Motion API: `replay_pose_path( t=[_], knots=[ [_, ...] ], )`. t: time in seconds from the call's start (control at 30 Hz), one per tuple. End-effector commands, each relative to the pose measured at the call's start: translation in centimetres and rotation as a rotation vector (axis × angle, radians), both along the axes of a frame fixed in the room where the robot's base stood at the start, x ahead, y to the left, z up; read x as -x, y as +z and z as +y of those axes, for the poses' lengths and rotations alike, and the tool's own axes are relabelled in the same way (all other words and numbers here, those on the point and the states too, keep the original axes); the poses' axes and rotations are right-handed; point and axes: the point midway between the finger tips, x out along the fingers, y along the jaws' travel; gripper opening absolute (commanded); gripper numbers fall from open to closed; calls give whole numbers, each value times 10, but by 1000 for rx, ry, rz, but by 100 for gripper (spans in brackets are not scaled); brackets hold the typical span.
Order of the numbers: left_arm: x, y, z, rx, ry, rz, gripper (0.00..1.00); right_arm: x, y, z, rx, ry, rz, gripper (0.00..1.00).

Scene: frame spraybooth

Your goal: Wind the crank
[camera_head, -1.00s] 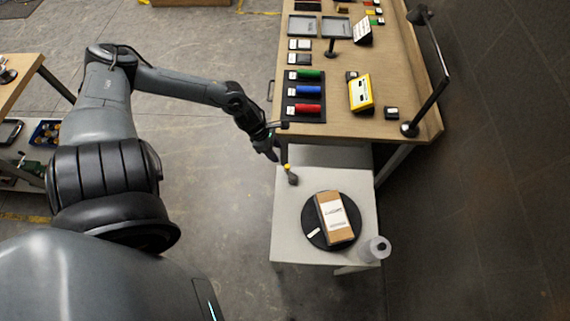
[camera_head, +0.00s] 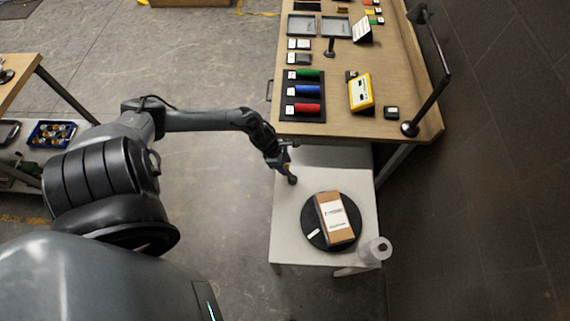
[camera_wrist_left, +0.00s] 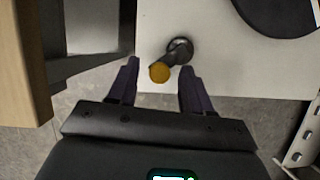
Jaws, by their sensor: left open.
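The crank (camera_wrist_left: 181,50) is a short dark handle with a yellow-orange knob on its end, at the edge of the pale table (camera_head: 289,238). In the head view the crank (camera_head: 292,180) is mostly hidden by my left gripper (camera_head: 287,170). My left gripper (camera_wrist_left: 158,72) is open, with one finger on either side of the yellow knob in the wrist view; contact cannot be told. A black round turntable (camera_head: 309,215) on the same table carries a brown box (camera_head: 336,218) with a white label. My right gripper is not in view.
A grey-white cylinder (camera_head: 375,250) stands at the table's right front corner. Behind is a wooden workbench (camera_head: 350,127) with red, blue and green rolls, a yellow device (camera_head: 361,92) and a dark lamp (camera_head: 428,102). Open floor lies left of the table.

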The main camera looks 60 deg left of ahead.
Motion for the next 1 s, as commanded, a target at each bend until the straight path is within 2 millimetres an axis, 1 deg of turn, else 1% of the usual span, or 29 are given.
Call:
replay_pose_path(
  t=[0.27,0.3,0.57,0.6,0.63,0.87,1.0],
  knots=[
    [0,-1,0,1,0,1,50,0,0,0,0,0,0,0],
    [0,-1,0,1,0,1,48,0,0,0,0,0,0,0],
    [0,-1,0,1,0,1,8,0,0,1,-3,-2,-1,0],
    [0,-1,0,1,0,1,2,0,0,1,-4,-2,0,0],
    [0,-1,0,1,0,1,0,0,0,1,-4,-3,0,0],
    [1,-1,-1,0,12,0,0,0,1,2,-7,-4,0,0],
    [3,0,-2,1,51,1,0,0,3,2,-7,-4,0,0]
  ],
)
